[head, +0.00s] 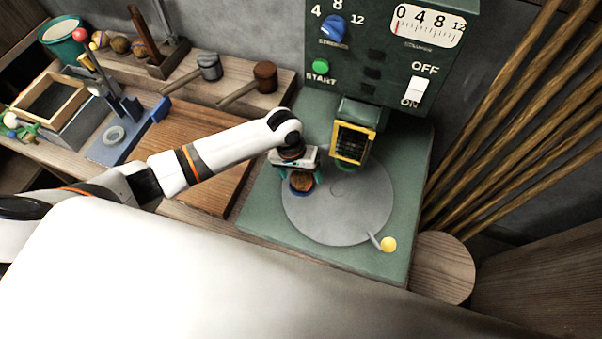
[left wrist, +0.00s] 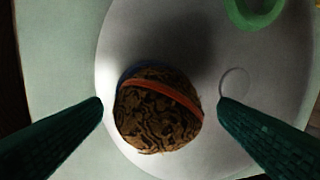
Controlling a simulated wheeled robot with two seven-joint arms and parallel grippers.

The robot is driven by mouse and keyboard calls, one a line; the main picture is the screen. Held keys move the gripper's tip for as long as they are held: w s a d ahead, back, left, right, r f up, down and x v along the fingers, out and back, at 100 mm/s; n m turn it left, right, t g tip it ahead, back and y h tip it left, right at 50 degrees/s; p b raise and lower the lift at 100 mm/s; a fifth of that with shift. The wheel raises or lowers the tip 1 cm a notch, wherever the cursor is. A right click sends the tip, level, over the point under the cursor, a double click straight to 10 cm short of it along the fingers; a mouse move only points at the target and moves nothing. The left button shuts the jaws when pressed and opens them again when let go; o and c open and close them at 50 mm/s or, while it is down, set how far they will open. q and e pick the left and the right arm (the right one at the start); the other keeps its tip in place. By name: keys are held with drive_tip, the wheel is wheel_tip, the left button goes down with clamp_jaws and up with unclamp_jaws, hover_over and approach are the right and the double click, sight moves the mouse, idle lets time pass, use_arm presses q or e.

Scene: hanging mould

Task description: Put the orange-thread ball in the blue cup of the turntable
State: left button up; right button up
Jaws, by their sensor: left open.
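The orange-thread ball (head: 301,181) is brown and patterned, with an orange band that shows clearly in the left wrist view (left wrist: 157,112). It sits in the blue cup (head: 299,193) at the left side of the grey turntable (head: 338,225). Only a bit of the cup's blue rim (left wrist: 127,73) shows past the ball. My left gripper (head: 301,184) is open above the turntable. In the left wrist view its fingers (left wrist: 160,102) stand on either side of the ball, with gaps between. My right gripper is not in view.
A yellow-framed head (head: 352,144) hangs from the green machine (head: 385,60) just right of my gripper. A green ring (left wrist: 255,12) lies on the turntable. A yellow-knobbed handle (head: 388,244) is at its edge. Mallets (head: 209,67) and a teal bucket (head: 62,38) are at the left back.

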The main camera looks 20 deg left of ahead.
use_arm(q)
wheel_tip(320, 180, up, 11)
drive_tip(key=a, duration=0.2)
drive_tip(key=shift+a, duration=0.15)
drive_tip(key=shift+s+f, duration=0.1)
drive_tip(key=shift+s, duration=0.05)
